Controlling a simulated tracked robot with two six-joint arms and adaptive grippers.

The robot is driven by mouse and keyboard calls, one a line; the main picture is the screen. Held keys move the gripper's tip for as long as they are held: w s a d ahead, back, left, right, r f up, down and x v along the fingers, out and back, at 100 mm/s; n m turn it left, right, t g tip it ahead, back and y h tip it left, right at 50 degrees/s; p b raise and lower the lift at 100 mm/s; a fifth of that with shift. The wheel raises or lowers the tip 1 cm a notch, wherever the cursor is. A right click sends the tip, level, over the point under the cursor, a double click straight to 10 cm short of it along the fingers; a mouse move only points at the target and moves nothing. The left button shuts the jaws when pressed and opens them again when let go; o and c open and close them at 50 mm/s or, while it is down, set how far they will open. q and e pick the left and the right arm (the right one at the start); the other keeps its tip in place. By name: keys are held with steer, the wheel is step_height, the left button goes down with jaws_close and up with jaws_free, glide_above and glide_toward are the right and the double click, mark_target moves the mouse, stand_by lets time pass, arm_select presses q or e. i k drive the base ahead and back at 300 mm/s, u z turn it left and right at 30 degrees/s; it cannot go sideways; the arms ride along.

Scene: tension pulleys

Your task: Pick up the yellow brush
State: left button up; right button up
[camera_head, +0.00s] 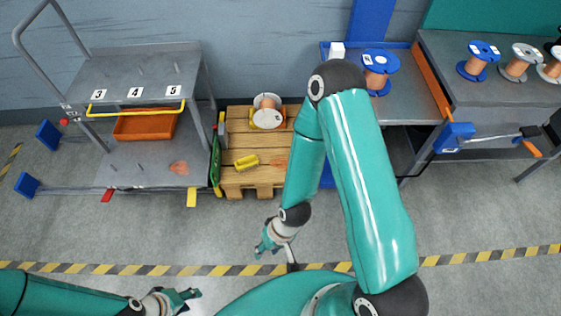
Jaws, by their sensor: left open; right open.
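A small yellow block-shaped object (246,162), which looks like the yellow brush, lies on the wooden pallet (235,128). It is in the lower middle of the pallet top, and nothing touches it. My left gripper (191,298) is at the bottom left above the floor, open and empty, well below the pallet in the picture. My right gripper (267,248) hangs above the floor just below the pallet in the picture, open and empty. My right arm covers the area right of the pallet.
A white-flanged spool (267,111) stands on the pallet above the brush. A grey cart (135,75) with an orange bin (146,126) is at the left. A blue spool (379,67) and several other spools are on grey tables at the right. The floor in front is clear.

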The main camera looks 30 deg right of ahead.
mark_target(250, 160)
steer(key=z, duration=0.9)
steer(key=i, duration=0.95)
steer(key=u, duration=0.05)
steer(key=k, duration=0.75)
steer(key=z, duration=0.25)
steer(key=i, duration=0.85)
steer(key=u, duration=0.1)
